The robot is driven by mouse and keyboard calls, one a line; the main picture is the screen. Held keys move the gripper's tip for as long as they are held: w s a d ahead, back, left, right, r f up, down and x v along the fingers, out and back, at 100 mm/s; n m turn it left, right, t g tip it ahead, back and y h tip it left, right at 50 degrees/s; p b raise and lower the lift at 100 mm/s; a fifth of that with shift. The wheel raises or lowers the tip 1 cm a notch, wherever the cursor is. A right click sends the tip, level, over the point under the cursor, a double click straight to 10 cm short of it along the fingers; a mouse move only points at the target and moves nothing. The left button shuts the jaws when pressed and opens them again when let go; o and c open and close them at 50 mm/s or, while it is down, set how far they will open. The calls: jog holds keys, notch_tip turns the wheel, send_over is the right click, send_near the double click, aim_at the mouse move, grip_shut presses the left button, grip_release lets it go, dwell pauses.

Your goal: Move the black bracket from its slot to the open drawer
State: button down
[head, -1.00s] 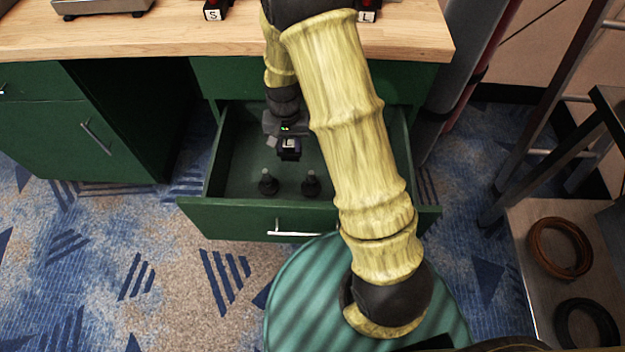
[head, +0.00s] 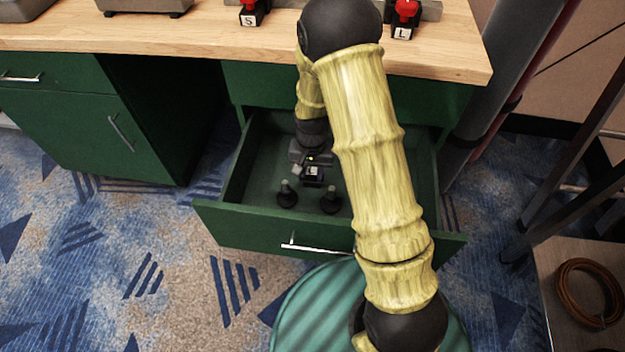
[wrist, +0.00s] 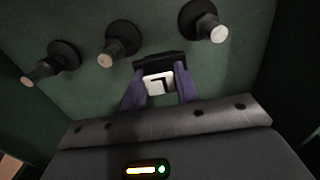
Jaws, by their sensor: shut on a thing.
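My gripper (head: 311,172) is inside the open green drawer (head: 270,229), over its floor. In the wrist view its purple fingers (wrist: 160,88) are closed on the black bracket (wrist: 160,61), which has a white label with a black corner mark facing the camera. In the head view the bracket (head: 314,181) is small and dark with a light patch. I cannot tell whether it touches the drawer floor.
Black round-based pegs stand in the drawer near its front, a left one (head: 287,194) and a right one (head: 330,200); the wrist view shows three. The wooden counter (head: 200,45) above holds red-topped items labelled S (head: 250,14) and L (head: 403,20).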

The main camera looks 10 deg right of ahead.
aim_at(312, 178)
jog(key=shift+f+b, duration=0.8)
jog(key=shift+f, duration=1)
jog(key=shift+f, duration=0.1)
jog(key=c, duration=1.1)
grip_release()
jog(key=shift+o, duration=0.3)
notch_tip(312, 178, up, 12)
jog(key=p, duration=0.5)
